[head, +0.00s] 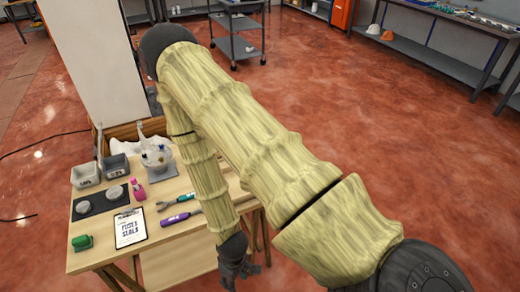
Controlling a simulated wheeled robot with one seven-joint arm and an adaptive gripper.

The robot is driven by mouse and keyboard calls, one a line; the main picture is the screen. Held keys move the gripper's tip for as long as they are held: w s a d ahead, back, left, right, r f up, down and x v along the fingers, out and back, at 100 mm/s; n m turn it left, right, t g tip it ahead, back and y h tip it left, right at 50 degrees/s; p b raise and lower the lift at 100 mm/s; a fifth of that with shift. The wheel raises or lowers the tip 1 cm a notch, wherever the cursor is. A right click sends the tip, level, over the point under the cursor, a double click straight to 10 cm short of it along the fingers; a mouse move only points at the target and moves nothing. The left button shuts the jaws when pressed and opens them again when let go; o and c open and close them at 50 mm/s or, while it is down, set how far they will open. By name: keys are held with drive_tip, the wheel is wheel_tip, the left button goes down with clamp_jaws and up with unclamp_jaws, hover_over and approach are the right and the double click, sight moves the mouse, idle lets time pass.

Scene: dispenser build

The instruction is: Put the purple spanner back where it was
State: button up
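A purple-handled tool (180,217), which looks like the purple spanner, lies flat on the wooden table near its front right part. A similar tool with a grey-teal handle (176,201) lies just behind it, apart from it. My gripper (243,272) hangs at the table's right front edge, to the right of and lower in the picture than the purple tool. It is small and dark here, and I cannot tell whether its fingers are open or shut. I see nothing in it. My arm hides the table's right part.
On the table (112,256) are a clipboard (130,228), a green object (82,242), a dark mat (88,207) with round grey pieces, grey bins (86,175), a pink bottle (138,189) and a stand with a bowl (157,158). A grey cart (236,45) stands behind. Red floor lies open at right.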

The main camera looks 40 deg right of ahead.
drive_tip(key=s+d+f+m, duration=0.1)
drive_tip(key=s+d+m, duration=0.1)
drive_tip(key=s, duration=0.7)
drive_tip(key=shift+s+d+m+h, duration=0.3)
drive_tip(key=shift+s+m+h, duration=0.1)
drive_tip(key=shift+m, duration=0.4)
